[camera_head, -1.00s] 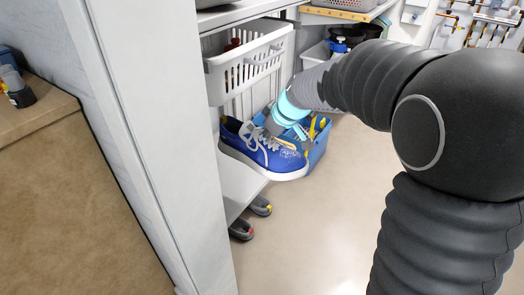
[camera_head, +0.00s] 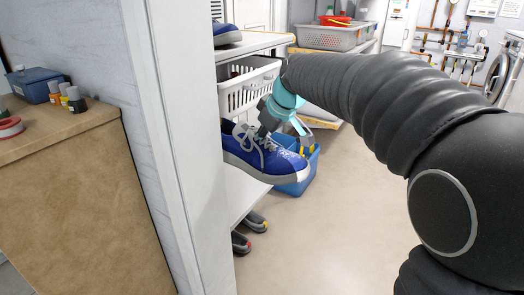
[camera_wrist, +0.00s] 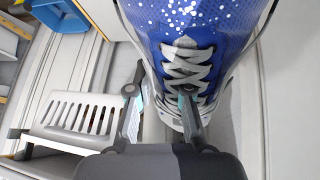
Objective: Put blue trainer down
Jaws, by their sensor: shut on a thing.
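The blue trainer (camera_head: 258,160) has grey laces and a pale sole. It is at the open side of the white shelf unit, over the edge of a lower shelf (camera_head: 243,193). I cannot tell whether its sole touches that shelf. My gripper (camera_head: 268,128) comes from the upper right and is shut on the trainer at its laces and opening. In the wrist view the trainer (camera_wrist: 205,35) fills the top right, with its white-spotted toe nearest the top edge. My gripper's two fingers (camera_wrist: 160,110) show there, one beside the shoe and one over its laces.
A white basket (camera_head: 250,92) stands above the trainer. A blue bin (camera_head: 298,180) is behind its toe. Another blue shoe (camera_head: 226,34) is on the top shelf. The unit's side panel (camera_head: 180,140) stands left; open floor lies right.

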